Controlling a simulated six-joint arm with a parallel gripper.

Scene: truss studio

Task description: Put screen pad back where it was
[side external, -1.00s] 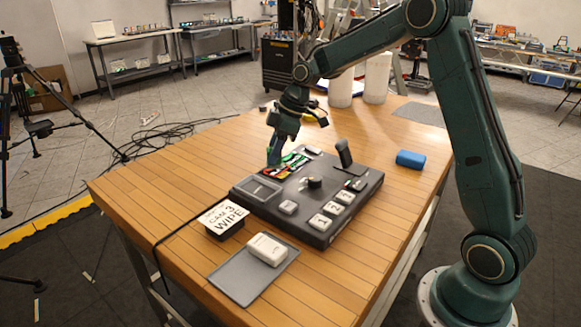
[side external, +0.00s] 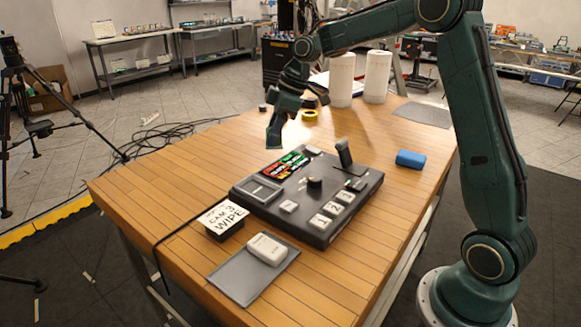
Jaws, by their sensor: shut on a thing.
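My gripper (side external: 274,142) points down above the table, just behind and left of the dark control panel (side external: 262,209). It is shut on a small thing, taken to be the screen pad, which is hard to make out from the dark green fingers. It hangs clear of the panel, near the lit coloured screen (side external: 285,164) at the panel's back left. A grey tray (side external: 240,282) lies at the table's front with a white rounded block (side external: 267,249) on it.
A block with a "CAM 3 WIPE" label (side external: 221,218) stands left of the panel. A black lever (side external: 344,152) stands up from the panel. A blue block (side external: 410,159) lies to its right. White rolls (side external: 377,77) and yellow tape (side external: 310,115) are behind. The table's left side is mostly clear.

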